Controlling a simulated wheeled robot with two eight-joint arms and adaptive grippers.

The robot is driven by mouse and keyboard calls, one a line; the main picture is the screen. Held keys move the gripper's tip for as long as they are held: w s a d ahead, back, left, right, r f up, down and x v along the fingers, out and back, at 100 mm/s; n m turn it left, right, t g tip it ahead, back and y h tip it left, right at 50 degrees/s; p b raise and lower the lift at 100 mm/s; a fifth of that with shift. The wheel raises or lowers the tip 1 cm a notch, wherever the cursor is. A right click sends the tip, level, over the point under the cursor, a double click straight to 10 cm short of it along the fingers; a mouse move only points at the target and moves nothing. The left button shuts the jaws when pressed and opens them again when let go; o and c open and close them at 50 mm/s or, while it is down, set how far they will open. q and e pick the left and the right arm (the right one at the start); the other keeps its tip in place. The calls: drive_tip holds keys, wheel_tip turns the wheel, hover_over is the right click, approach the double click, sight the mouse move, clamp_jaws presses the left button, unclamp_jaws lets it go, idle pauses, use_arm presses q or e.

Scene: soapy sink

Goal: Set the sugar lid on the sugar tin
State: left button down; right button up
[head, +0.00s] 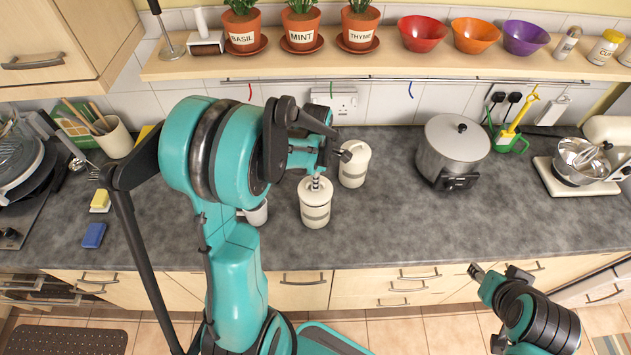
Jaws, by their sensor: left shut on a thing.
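A cream tin with a grey band (316,214) stands upright on the worktop, near the middle; its label is too small to read. A pale lid (314,190) is at its top; I cannot tell whether it is seated or held just above the rim. My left gripper (317,181) is shut on the lid's knob, directly over this tin. A second cream tin (353,172), with its lid on, stands behind and to the right. My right gripper (477,272) is low at the front right, away from the tins; its jaw opening is unclear.
A pale container (257,213) is partly hidden behind my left arm. A grey lidded pot (453,148) stands right of the tins. A mixing bowl (582,155) is farther right. The shelf (390,68) overhangs the back. The worktop (400,228) is clear at front right.

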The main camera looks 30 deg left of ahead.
use_arm(q)
drive_tip(key=shift+f+b, duration=0.9)
drive_tip(key=shift+f, duration=0.05)
drive_tip(key=c, duration=1.6)
unclamp_jaws()
drive_tip(key=shift+r, duration=0.1)
wheel_tip(320, 180, up, 12)
drive_tip(key=shift+f, duration=0.1)
drive_tip(key=s+d+f+m+t+b, duration=0.2)
drive_tip(key=f+m+b, duration=0.3)
drive_tip(key=m, duration=0.3)
drive_tip(key=s+d+f+m+t+b, duration=0.2)
drive_tip(key=s+d+f+m+b, duration=0.3)
drive_tip(key=f+m+b, duration=0.1)
drive_tip(key=s+d+f+m+t+b, duration=0.3)
drive_tip(key=f+m+b, duration=0.3)
drive_tip(key=m+b, duration=0.2)
drive_tip(key=shift+s+d+f+m, duration=0.15)
drive_tip(key=shift+s+m, duration=0.1)
drive_tip(key=shift+m, duration=0.35)
drive_tip(key=shift+s+d+m, duration=0.15)
drive_tip(key=shift+s+m, duration=0.05)
drive_tip(key=shift+m, duration=0.4)
